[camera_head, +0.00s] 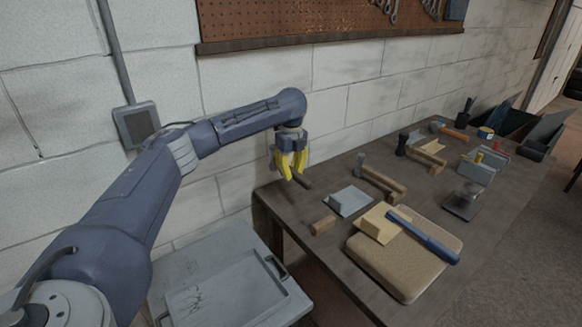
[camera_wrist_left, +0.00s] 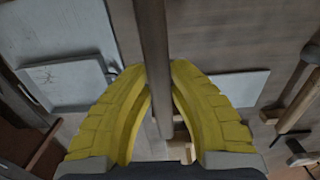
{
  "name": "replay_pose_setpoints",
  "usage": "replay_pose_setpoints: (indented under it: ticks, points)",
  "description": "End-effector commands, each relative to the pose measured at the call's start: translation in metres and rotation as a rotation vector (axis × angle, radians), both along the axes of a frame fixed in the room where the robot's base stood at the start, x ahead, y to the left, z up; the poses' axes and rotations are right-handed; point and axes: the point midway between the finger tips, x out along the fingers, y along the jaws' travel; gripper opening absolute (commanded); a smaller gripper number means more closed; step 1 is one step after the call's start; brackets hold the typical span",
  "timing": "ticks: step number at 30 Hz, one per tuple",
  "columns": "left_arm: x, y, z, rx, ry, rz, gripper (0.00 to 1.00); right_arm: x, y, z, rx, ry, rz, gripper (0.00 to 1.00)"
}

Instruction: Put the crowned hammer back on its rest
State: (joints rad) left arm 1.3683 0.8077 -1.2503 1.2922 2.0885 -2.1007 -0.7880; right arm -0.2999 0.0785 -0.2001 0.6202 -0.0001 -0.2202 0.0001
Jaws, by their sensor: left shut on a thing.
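My left gripper (camera_head: 292,170), with yellow fingers, is shut on a dark, round handle (camera_head: 302,181) above the bench's near left corner. In the left wrist view the handle (camera_wrist_left: 153,50) is a long grey-brown bar running between the fingers. A grey piece shows behind the gripper in the head view; I cannot tell whether it is the hammer's head or whether it is crowned. My right gripper is not in view.
Other hammers lie on wooden pieces (camera_head: 383,182) farther along the bench (camera_head: 290,222). A tan board (camera_head: 400,268) carries a wooden block (camera_head: 374,224) and a blue tool (camera_head: 424,238). A grey tray (camera_head: 225,290) is at the lower left. The wall is close behind.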

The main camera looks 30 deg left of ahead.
Motion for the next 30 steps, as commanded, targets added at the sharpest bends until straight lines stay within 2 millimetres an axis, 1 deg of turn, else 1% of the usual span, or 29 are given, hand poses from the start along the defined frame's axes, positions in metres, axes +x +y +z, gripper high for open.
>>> replay_pose_setpoints:
  ticks: [6,12,19,30]
  points:
    - [0.0,0.0,-0.02,0.0,-0.001,0.001,0.0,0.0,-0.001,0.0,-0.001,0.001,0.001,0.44]
    - [0.0,0.0,-0.033,0.0,-0.001,0.0,0.0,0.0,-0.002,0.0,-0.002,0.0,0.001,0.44]
    - [0.001,0.0,-0.041,-0.001,-0.003,0.001,0.0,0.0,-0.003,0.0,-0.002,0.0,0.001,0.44]
    - [0.001,0.0,-0.043,0.0,-0.002,0.001,0.0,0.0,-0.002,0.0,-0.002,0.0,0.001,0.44]
